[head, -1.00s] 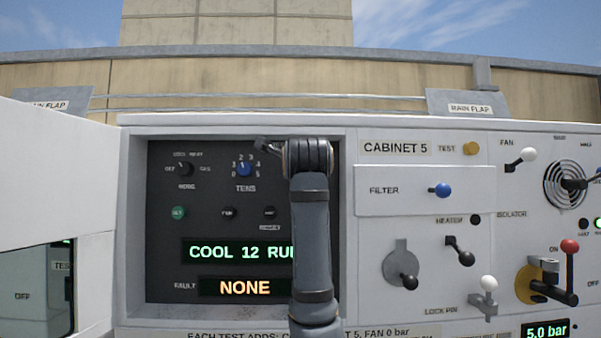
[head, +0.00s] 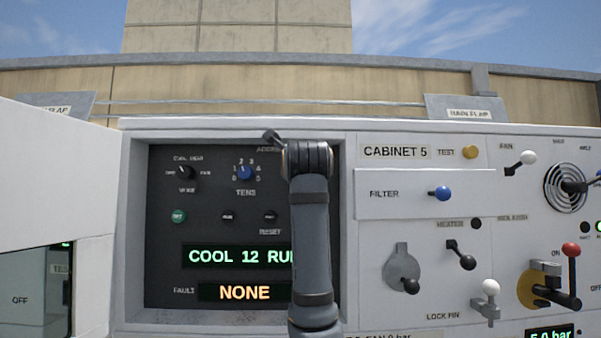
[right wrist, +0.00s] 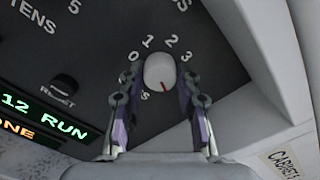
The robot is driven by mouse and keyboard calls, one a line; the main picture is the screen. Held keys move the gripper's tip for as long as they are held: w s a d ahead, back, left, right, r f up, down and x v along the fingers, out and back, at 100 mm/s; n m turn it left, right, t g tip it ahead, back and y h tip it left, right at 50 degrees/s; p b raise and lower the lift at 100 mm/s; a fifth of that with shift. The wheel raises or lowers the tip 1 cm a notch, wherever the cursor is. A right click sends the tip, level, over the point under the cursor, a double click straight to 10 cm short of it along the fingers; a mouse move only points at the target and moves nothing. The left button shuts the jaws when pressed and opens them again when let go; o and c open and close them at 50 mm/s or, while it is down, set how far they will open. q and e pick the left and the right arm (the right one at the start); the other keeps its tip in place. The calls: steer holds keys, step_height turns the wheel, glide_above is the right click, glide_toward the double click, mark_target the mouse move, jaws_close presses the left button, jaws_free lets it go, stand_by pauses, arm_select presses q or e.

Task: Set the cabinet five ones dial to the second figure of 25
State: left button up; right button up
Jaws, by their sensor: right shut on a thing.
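The ones dial (right wrist: 160,72) is a pale round knob with a red mark near its lower edge in the right wrist view. Figures 0, 1, 2 and 3 show around its upper side; the figure the mark stands at cannot be read. My right gripper (right wrist: 158,98) is shut on this dial, one finger on each side. In the head view my right arm and wrist hide the dial. The blue tens dial (head: 245,173) sits to the left of my wrist. The green display (head: 238,256) reads COOL 12 and part of RUN. My left gripper is not in view.
The dark panel is recessed in a white frame, with its side wall (right wrist: 240,98) close beside my right fingers. An open white door (head: 55,170) stands at left. To the right are a blue filter knob (head: 443,193), levers and a red-knobbed isolator handle (head: 571,250).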

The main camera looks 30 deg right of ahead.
steer(key=shift+f, duration=0.2)
steer(key=o, duration=0.8)
steer(key=shift+o, duration=1.4)
steer(key=shift+s+a+r, duration=0.1)
steer(key=shift+s+r, duration=0.05)
steer(key=shift+o, duration=0.4)
steer(key=shift+s+a+r, duration=0.15)
steer(key=v, duration=1.2)
steer(key=shift+s, duration=0.1)
